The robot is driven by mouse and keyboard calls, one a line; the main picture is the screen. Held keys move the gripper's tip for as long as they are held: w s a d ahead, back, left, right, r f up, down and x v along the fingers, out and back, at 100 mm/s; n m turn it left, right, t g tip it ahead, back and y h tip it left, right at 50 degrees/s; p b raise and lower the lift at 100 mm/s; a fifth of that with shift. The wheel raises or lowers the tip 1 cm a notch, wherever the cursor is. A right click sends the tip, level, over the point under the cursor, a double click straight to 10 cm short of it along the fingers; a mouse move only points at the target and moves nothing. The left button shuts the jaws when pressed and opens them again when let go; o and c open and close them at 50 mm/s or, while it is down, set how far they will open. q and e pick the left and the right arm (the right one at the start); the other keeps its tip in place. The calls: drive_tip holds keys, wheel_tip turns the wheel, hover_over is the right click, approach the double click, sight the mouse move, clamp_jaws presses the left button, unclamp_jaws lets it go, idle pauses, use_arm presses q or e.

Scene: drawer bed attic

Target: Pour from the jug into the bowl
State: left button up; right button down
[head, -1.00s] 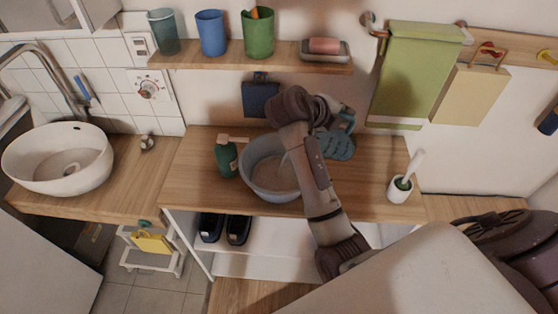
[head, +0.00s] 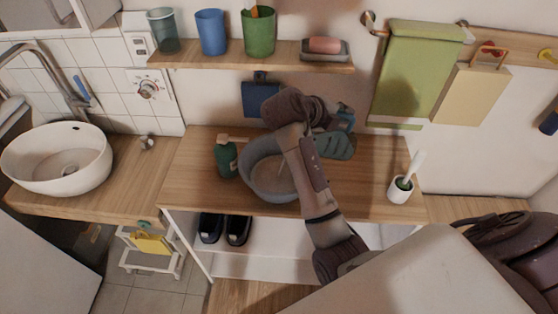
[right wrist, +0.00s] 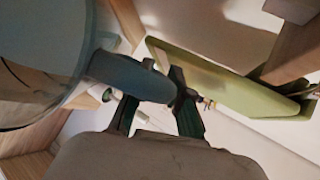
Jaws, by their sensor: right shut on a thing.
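The blue-grey bowl (head: 258,180) stands on the wooden counter, partly hidden behind my right arm. The blue-teal jug (head: 336,147) is behind and to the right of the bowl, held above the counter; my arm hides part of it. In the right wrist view the jug's body (right wrist: 45,35) fills the upper left. My right gripper (right wrist: 157,95) is shut on the jug's handle, one dark finger on each side. In the head view this gripper (head: 345,120) is partly hidden. I cannot tell whether anything flows from the jug. My left gripper is not in view.
A green soap bottle (head: 226,158) stands just left of the bowl. A white brush holder (head: 400,189) stands at the counter's right. A shelf (head: 200,62) with cups is above. A green towel (head: 413,70) hangs behind. Counter between jug and brush holder is clear.

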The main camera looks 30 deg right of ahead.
drive_tip(key=shift+w+a+r+h+b, duration=0.15)
drive_tip(key=shift+a+h+b, duration=0.3)
drive_tip(key=shift+b, duration=0.3)
drive_tip(key=shift+w+a+h+b, duration=0.1)
drive_tip(key=shift+a+h+b, duration=0.3)
drive_tip(key=shift+b, duration=0.3)
idle(1.5)
